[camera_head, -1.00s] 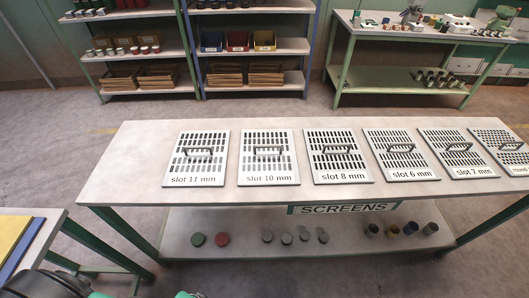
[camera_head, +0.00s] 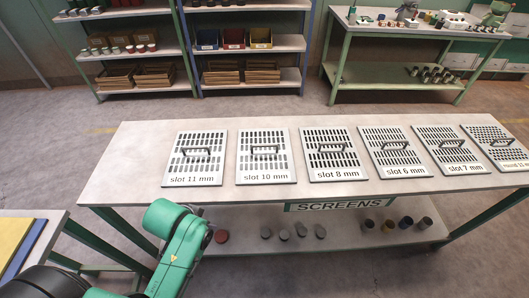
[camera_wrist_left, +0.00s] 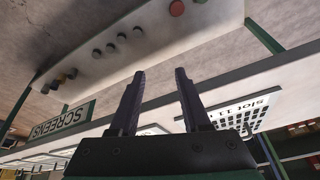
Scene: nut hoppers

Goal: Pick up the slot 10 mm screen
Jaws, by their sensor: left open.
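The slot 10 mm screen (camera_head: 265,166) is a light, flat plate with dark slots and a raised handle. It lies on the bench top between the slot 11 mm screen (camera_head: 194,168) and the slot 8 mm screen (camera_head: 334,166). My left arm comes in at the lower left of the head view, in front of the bench; its gripper is not visible there. In the left wrist view my left gripper (camera_wrist_left: 159,73) is open and empty, its fingers apart near the bench edge. The slot 11 mm screen (camera_wrist_left: 243,116) shows there right of the fingers. My right gripper is not in view.
The slot 6 mm (camera_head: 396,160) and slot 7 mm (camera_head: 449,158) screens and a round-hole screen (camera_head: 496,153) continue the row rightward. A lower shelf (camera_head: 345,238) holds several small cylinders. A side table (camera_head: 50,228) stands at left. The bench's left end (camera_head: 130,165) is clear.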

